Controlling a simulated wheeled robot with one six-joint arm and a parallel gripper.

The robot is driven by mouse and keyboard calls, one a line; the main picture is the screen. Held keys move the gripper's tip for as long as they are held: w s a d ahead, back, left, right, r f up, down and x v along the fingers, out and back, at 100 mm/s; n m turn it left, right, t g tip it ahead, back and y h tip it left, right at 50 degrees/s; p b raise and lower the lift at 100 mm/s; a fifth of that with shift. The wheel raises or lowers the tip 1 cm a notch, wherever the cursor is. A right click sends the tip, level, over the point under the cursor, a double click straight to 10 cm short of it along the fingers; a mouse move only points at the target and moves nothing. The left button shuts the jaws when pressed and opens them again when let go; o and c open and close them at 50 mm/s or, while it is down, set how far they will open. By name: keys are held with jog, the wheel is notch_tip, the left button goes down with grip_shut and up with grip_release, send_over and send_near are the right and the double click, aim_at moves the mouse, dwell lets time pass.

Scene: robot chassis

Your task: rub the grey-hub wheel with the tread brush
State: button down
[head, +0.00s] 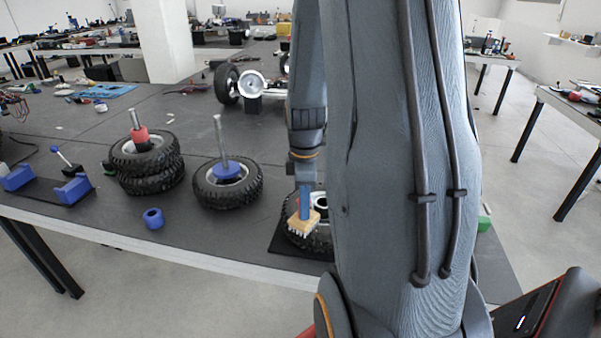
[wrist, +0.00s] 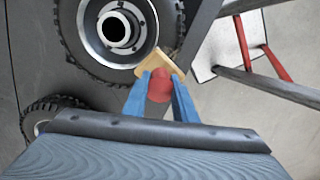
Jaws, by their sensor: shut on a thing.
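The tread brush has a pale wooden block (head: 303,222) with white bristles facing down. In the wrist view its block (wrist: 158,66) and red handle (wrist: 158,84) show. My gripper (head: 305,203) is shut on the handle, its blue fingers (wrist: 160,92) on either side of it. The grey-hub wheel (head: 321,202) lies flat on a dark mat, partly hidden behind my arm and the brush. In the wrist view its grey hub (wrist: 92,30) is clear. The brush is over the tyre's near edge; I cannot tell whether the bristles touch it.
A wheel with a blue hub and upright rod (head: 228,183) lies to the left. Beyond it stand stacked tyres (head: 148,165) with a red hub piece. A blue ring (head: 153,218) and blue blocks (head: 72,189) lie near the table's front edge. A wheeled chassis (head: 252,84) sits behind.

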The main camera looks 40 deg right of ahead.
notch_tip(320, 180, up, 4)
jog(key=shift+s+p, duration=0.15)
jog(key=shift+p, duration=1.05)
jog(key=shift+r+p, duration=0.3)
jog(key=shift+p, duration=0.05)
notch_tip(320, 180, up, 4)
jog(key=p, duration=0.3)
jog(key=shift+p, duration=0.3)
